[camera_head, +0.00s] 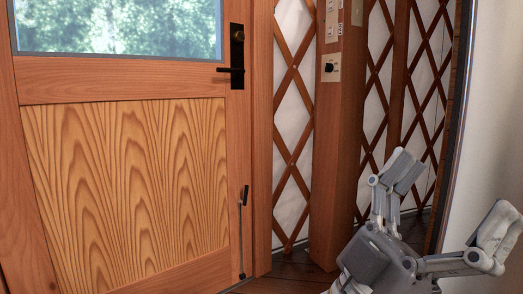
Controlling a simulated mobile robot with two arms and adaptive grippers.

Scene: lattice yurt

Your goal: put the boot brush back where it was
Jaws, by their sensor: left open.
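I cannot make out a boot brush in this view. My left gripper (452,200) is at the lower right, its two grey fingers spread wide apart with nothing between them. It is in front of the lattice wall and the floor at the foot of the post, and touches nothing that I can see. My right gripper is not in view.
A wooden door (130,180) with a window and black handle (236,70) fills the left. A wooden post (336,160) carries switches. Lattice wall (292,130) lies behind. Little dark floor (290,275) shows.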

